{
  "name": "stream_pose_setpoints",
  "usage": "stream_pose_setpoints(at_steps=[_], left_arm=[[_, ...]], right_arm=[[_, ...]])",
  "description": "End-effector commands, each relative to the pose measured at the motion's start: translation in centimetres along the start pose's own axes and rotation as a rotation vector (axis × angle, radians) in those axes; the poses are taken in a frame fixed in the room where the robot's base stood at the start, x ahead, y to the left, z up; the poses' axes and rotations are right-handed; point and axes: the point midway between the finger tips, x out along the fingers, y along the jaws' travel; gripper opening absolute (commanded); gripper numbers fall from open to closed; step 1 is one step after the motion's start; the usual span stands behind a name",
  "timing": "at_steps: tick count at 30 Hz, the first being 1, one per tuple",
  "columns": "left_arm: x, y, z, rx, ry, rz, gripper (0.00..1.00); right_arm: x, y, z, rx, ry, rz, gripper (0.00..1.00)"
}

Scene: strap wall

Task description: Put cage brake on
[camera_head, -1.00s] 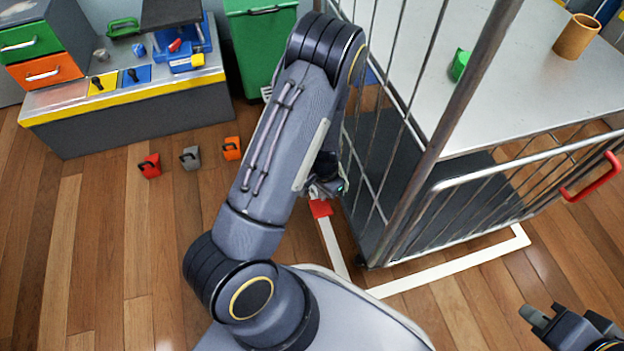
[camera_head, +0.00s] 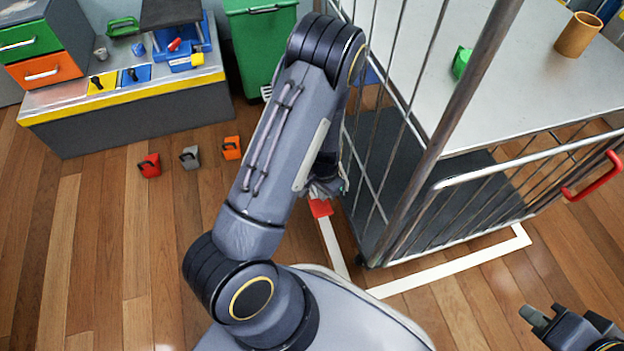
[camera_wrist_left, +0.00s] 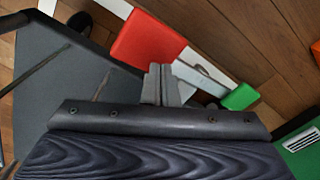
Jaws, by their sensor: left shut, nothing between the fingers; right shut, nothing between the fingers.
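The wire roll cage (camera_head: 437,150) stands right of centre in the head view. A red pedal-like plate (camera_head: 320,208) shows low beside its left side, and it fills the upper middle of the left wrist view (camera_wrist_left: 146,45). A metal bar (camera_wrist_left: 200,76) and a smaller green plate (camera_wrist_left: 240,97) lie to its right there. My left gripper (camera_head: 325,190) is shut and empty just above the red plate; its fingertips (camera_wrist_left: 160,76) appear at the plate's lower edge, and contact cannot be told. My right gripper (camera_head: 565,320) is shut and empty at the lower right, away from the cage.
White floor tape (camera_head: 450,267) runs around the cage's base. A red handle (camera_head: 592,178) is on the cage's right side. Red, grey and orange blocks (camera_head: 190,157) sit on the floor by a workbench (camera_head: 130,113). A green bin (camera_head: 262,45) stands behind my left arm.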

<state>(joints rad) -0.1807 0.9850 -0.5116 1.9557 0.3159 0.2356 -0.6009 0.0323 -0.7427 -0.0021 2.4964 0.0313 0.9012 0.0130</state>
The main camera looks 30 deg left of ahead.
Motion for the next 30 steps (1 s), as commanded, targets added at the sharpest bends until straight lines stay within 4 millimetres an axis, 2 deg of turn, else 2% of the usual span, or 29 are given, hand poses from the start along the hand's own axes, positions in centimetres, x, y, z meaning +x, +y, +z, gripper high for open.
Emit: stream_pose_setpoints(at_steps=[19,25,30], left_arm=[[1.1,0.0,0.0,-0.001,0.001,0.0,0.0],[0.5,-0.1,-0.1,-0.001,0.002,-0.001,0.0],[-0.9,0.0,0.0,0.0,0.001,-0.001,0.0]], right_arm=[[0.7,0.3,0.4,0.0,0.0,0.0,0.0],[0.3,0.1,0.1,0.0,0.0,0.0,0.0],[-0.7,-0.3,-0.4,0.0,0.0,0.0,0.0]])
